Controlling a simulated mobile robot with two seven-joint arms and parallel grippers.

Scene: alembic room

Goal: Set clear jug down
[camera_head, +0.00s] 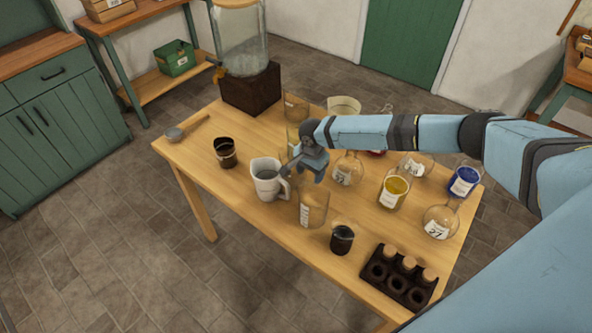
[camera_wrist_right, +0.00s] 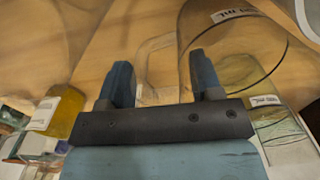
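The clear jug (camera_head: 318,209) appears to be the labelled glass vessel standing upright on the wooden table (camera_head: 235,199), near its front edge. In the right wrist view the clear jug (camera_wrist_right: 235,45) is just beyond my fingers, with its handle (camera_wrist_right: 152,62) to its left. My right gripper (camera_head: 309,172) is above the table beside the jug. In the wrist view the right gripper (camera_wrist_right: 162,82) has its fingers wide apart, with part of the handle showing between them. I see no firm contact. My left gripper is out of view.
A pale pitcher (camera_head: 266,182) stands close left of the gripper. A dark cup (camera_head: 225,153), a yellow-filled beaker (camera_head: 393,192), a round flask (camera_head: 440,222) and a dark vial rack (camera_head: 379,270) crowd the table. A dispenser (camera_head: 241,50) stands at the back. The table's left end is freer.

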